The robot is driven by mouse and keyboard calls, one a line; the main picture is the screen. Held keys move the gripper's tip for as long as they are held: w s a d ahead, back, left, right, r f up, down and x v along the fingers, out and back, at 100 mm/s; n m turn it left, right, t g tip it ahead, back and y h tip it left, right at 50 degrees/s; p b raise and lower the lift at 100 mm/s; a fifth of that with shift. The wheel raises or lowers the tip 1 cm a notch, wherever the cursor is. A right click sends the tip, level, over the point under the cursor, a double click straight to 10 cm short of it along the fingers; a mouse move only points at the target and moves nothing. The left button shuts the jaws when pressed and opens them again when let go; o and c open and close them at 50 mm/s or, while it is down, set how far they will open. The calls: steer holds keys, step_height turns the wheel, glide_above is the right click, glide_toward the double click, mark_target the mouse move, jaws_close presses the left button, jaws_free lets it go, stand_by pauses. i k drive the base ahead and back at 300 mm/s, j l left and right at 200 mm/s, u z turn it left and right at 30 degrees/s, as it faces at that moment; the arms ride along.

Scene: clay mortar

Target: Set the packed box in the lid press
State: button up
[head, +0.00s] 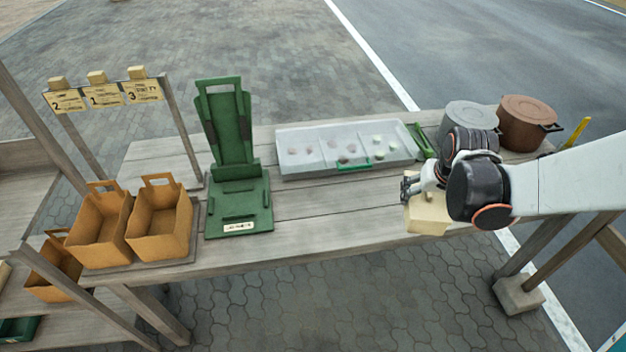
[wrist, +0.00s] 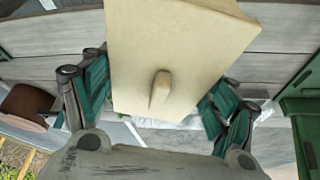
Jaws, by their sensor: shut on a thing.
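A pale cream box (head: 427,214) is at the right front edge of the table, held in my gripper (head: 411,190). In the wrist view the box (wrist: 175,50) sits between the two green finger pads of my gripper (wrist: 155,100), with a small peg-like knob on its face. The box's contents do not show. The green lid press (head: 238,190) stands left of the middle of the table, with its tall upper plate (head: 228,125) raised and leaning back. Its flat base is empty. The press is well to the left of my gripper and apart from it.
A grey divided tray (head: 345,150) with small items lies between press and gripper, toward the back. Two lidded pots, grey (head: 468,118) and brown (head: 527,122), stand at the back right. Orange-brown carriers (head: 160,220) stand left of the press. The front table strip is clear.

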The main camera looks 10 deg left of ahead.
mark_target(239, 203)
steer(key=k+j+u, duration=0.1)
steer(key=j, duration=0.5)
steer(key=k+j, duration=0.1)
steer(key=j, duration=0.45)
steer(key=k+j+u, duration=0.15)
steer(key=j, duration=0.45)
steer(key=j+u, duration=0.1)
steer(key=j, duration=0.7)
steer(key=i+j+u, duration=0.1)
steer(key=j, duration=0.7)
steer(key=i, duration=0.8)
